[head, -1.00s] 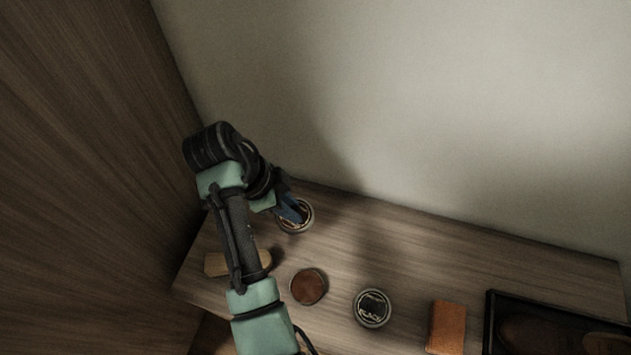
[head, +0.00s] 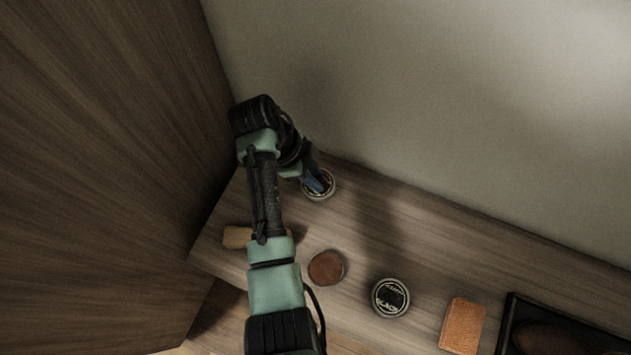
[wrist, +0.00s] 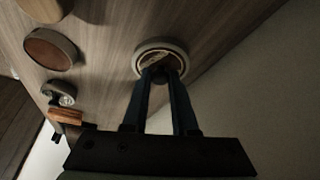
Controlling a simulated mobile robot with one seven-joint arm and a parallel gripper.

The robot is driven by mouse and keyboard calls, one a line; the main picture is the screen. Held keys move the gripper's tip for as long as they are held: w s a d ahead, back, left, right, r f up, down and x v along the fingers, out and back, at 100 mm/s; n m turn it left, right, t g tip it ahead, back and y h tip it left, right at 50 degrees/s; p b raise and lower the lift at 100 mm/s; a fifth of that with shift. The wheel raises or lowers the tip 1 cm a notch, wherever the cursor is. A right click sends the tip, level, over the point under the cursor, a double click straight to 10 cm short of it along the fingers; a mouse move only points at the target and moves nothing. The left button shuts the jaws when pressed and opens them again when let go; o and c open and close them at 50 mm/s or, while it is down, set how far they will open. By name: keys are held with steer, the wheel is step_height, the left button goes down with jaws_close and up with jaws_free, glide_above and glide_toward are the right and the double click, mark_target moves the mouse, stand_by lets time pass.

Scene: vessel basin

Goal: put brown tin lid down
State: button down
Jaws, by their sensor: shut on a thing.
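The brown tin lid (head: 325,192) is a round, pale-rimmed disc with a printed face, at the back of the wooden shelf near the wall. My gripper (head: 316,184) is shut on it from above. In the wrist view, the blue fingers of my gripper (wrist: 162,76) meet at the middle of the lid (wrist: 146,55) and hide part of its face. The lid is at or very close to the shelf surface; I cannot tell whether it touches. An open tin with brown content (head: 326,268) stands apart in front of it.
A black-labelled tin (head: 390,298), an orange-brown block (head: 462,325) and a dark tray with shoes (head: 510,318) lie to the right. A wooden brush (head: 237,237) is at the left, partly behind my arm. Bare shelf lies right of the lid.

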steer(key=shift+f+b, duration=0.55)
steer(key=shift+f, duration=1.1)
steer(key=shift+f, duration=0.2)
steer(key=c, duration=0.7)
jaws_free()
steer(key=shift+r, duration=0.1)
steer(key=p+v, duration=0.4)
steer(key=v, duration=0.8)
steer(key=shift+r, duration=0.1)
